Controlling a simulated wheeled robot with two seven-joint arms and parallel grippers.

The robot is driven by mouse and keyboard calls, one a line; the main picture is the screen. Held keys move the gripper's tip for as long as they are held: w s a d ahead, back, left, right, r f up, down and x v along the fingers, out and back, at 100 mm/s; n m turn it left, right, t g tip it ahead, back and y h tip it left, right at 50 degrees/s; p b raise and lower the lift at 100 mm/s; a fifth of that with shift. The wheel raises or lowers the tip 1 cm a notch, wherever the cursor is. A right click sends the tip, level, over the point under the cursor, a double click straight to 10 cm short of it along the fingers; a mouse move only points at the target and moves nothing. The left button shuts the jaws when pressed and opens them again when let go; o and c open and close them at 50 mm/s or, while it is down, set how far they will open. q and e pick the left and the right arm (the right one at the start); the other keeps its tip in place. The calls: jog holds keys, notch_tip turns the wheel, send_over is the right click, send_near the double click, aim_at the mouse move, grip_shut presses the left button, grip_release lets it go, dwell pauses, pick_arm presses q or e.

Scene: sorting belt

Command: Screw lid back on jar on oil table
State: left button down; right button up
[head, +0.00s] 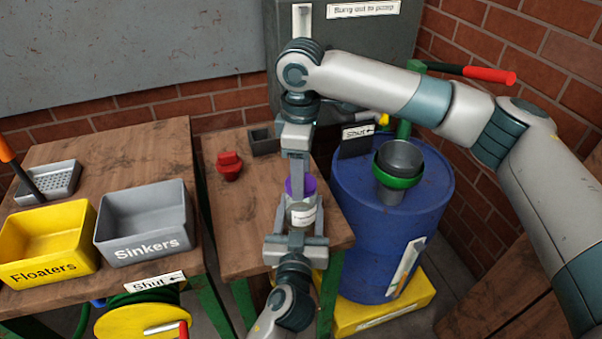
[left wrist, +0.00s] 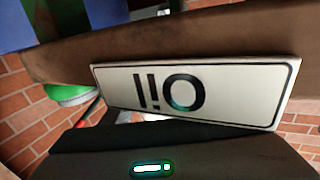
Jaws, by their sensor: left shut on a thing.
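The jar (head: 302,215), with a pale label, is upright at the front part of the oil table (head: 245,230). My left gripper (head: 297,238) reaches up from the bottom of the head view and is shut on the jar. The purple lid (head: 309,184) is directly above the jar; whether it touches the rim is unclear. My right gripper (head: 298,182) comes down from above, with one finger in front of the lid. Its other finger is hidden, so its grip is unclear. The left wrist view shows the "Oil" sign (left wrist: 190,88) on the table edge, but not the jar.
A red object (head: 229,166) and a small dark box (head: 264,141) stand behind on the table. A blue drum (head: 385,245) with a green-rimmed funnel (head: 398,180) stands close at right. Yellow (head: 80,230) and grey (head: 115,250) bins sit on the left table.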

jog(key=m, duration=0.5)
jog(key=shift+m, duration=0.3)
jog(key=m, duration=0.5)
jog(key=shift+m, duration=0.4)
jog(key=m, duration=1)
jog(key=shift+m, duration=0.3)
jog(key=m, duration=0.5)
jog(key=shift+m, duration=0.4)
jog(key=m, duration=0.5)
jog(key=shift+m, duration=0.3)
jog(key=o, duration=1.1)
